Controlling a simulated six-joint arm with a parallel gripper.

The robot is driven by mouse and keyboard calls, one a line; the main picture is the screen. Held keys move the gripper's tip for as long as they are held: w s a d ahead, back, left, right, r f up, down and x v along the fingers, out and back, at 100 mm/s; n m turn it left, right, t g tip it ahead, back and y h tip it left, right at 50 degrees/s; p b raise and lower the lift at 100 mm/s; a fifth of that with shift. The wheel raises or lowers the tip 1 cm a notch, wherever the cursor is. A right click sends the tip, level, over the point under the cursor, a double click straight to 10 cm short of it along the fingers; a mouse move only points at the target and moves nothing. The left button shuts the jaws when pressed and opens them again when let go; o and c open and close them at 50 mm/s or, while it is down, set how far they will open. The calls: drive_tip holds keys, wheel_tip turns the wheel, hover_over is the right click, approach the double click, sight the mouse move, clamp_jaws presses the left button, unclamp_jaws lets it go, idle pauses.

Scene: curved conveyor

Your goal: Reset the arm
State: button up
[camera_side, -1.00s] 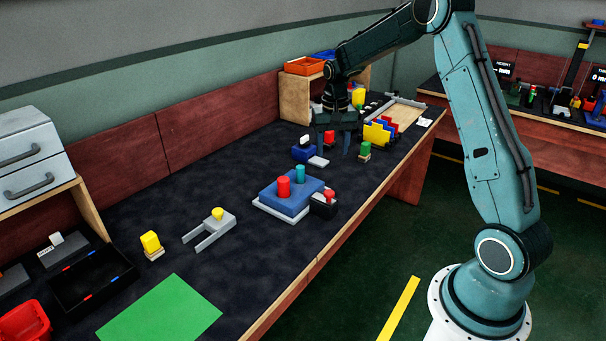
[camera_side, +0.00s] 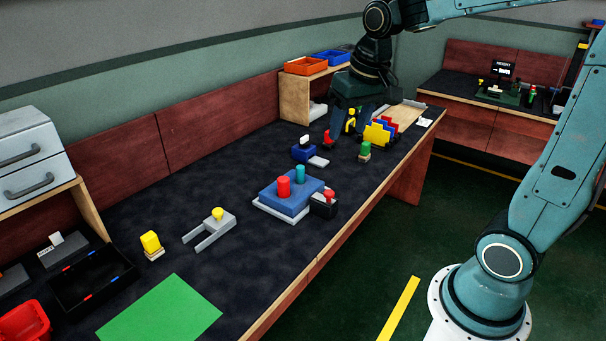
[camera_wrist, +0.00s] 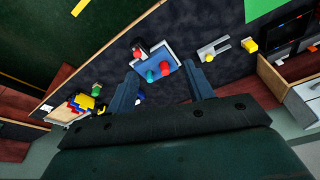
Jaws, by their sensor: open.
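My gripper (camera_side: 360,120) is raised above the far part of the dark bench, over the area near the coloured blocks. In the wrist view its two fingers (camera_wrist: 163,95) are spread wide with nothing between them at the tips. The finger tips are partly hard to make out in the side view. Below, the blue block with a red and a teal peg (camera_side: 290,196) sits on the bench; it also shows between the fingers in the wrist view (camera_wrist: 172,62).
A stepped yellow, red and blue rack (camera_side: 378,132) and a green-topped piece (camera_side: 365,150) stand near the gripper. A wooden shelf with orange and blue trays (camera_side: 304,66) is behind. A yellow-knobbed grey fork (camera_side: 212,229) and green mat (camera_side: 160,312) lie nearer.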

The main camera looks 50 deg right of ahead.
drive_tip(key=s+a+n+t, duration=0.1)
drive_tip(key=s+a+n, duration=0.1)
drive_tip(key=s, duration=0.5)
drive_tip(key=s+a+n+t, duration=0.1)
drive_tip(key=s+a+n, duration=0.1)
drive_tip(key=s+a, duration=0.3)
drive_tip(key=shift+s+r+t+y, duration=0.15)
drive_tip(key=shift+s+t+y, duration=0.15)
drive_tip(key=shift+s, duration=1)
